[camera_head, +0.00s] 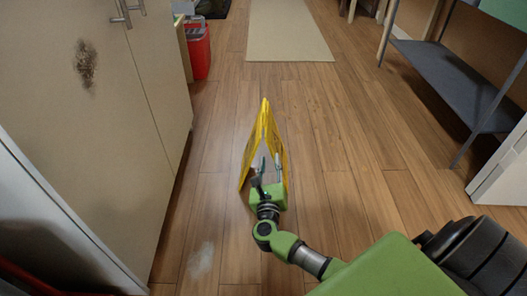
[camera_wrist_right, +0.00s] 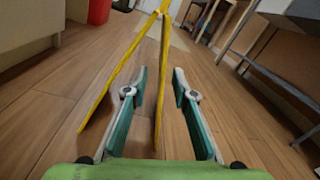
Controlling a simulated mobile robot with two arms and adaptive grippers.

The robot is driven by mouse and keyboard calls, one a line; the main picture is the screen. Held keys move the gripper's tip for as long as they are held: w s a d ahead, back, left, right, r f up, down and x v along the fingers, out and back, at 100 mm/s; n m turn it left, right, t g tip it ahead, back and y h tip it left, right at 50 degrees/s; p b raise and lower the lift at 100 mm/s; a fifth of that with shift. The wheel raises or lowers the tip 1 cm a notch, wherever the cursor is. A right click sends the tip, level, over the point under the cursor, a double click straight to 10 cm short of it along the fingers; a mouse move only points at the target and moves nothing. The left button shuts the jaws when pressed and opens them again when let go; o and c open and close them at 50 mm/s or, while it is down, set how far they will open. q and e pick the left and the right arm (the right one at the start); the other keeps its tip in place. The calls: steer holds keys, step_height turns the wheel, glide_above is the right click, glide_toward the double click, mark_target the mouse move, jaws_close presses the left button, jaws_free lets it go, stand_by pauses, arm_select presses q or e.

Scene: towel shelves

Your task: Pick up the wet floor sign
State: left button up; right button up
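The yellow wet floor sign (camera_head: 250,151) stands upright on the wooden floor as a folded A-shape, its ridge pointing up and its two panels spread. It also shows edge-on in the right wrist view (camera_wrist_right: 112,88). My right gripper (camera_head: 269,162) is at the sign's near open end, low between the panels as seen from the head. In the right wrist view my right gripper (camera_wrist_right: 160,72) is open, with one panel running between its teal fingers and a gap on both sides. The other panel is outside the left finger. My left gripper is not in view.
A beige cabinet (camera_head: 100,110) lines the left side, with a red bucket (camera_head: 199,52) beyond it. A grey-shelved rack (camera_head: 455,82) and a white panel (camera_head: 505,170) stand on the right. A beige mat (camera_head: 287,30) lies ahead. The floor around the sign is clear.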

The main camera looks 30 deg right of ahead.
mark_target(272, 134)
steer(key=b+x, duration=0.3)
steer(key=x, duration=0.4)
steer(key=shift+w+d+f, duration=0.15)
steer(key=shift+w+f, duration=0.05)
steer(key=shift+w+d+r+b, duration=0.1)
steer(key=shift+w+d+b, duration=0.2)
steer(key=shift+w+b, duration=0.15)
steer(key=b+x, duration=0.4)
steer(key=shift+w+d+r, duration=0.1)
steer(key=shift+w+d, duration=0.05)
steer(key=shift+d, duration=0.15)
steer(key=shift+w+d+r, duration=0.1)
steer(key=shift+w+d, duration=0.05)
steer(key=shift+c, duration=0.4)
jaws_close()
steer(key=shift+r, duration=0.15)
